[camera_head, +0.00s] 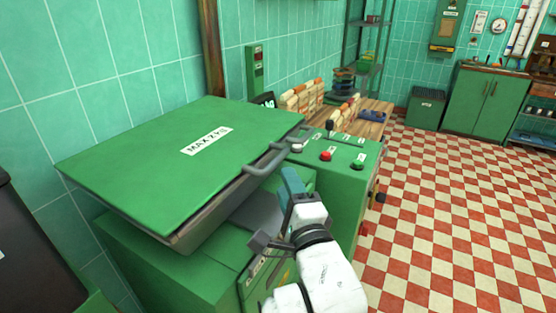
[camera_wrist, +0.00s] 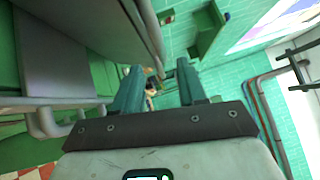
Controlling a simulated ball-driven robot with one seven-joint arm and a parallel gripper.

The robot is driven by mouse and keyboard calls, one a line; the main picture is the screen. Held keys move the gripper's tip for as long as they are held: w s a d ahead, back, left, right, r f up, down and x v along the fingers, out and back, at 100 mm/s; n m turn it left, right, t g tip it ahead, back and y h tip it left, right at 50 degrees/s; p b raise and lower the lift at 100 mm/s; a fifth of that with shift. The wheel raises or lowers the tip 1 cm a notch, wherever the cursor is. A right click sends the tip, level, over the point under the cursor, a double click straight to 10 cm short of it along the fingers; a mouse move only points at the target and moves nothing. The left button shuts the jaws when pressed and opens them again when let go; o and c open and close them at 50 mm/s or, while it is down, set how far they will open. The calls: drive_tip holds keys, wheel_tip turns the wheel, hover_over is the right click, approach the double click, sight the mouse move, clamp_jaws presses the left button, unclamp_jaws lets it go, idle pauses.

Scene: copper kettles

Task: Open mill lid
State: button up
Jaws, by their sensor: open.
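The mill's green lid (camera_head: 150,160) carries a white label and has a grey bar handle (camera_head: 268,160) on its front edge. The lid sits raised and tilted above the green mill body (camera_head: 165,262), with a gap where a grey surface (camera_head: 258,214) shows. My gripper (camera_head: 290,188) is just below and in front of the handle. In the wrist view my gripper (camera_wrist: 159,88) has its two teal fingers apart with nothing clearly held between them. A light grey bent bar (camera_wrist: 45,122) shows left of the fingers; I cannot tell if it is the handle.
A green control box (camera_head: 345,185) with red and green buttons stands right of the lid. Behind it a wooden table (camera_head: 378,122) holds stacked pale blocks. A tiled wall is close behind the lid. The checkered floor (camera_head: 450,210) at right is open.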

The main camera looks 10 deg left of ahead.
sight(277, 158)
drive_tip(key=p+x, duration=0.1)
drive_tip(key=x, duration=0.7)
drive_tip(key=shift+w, duration=0.2)
clamp_jaws()
idle(0.4)
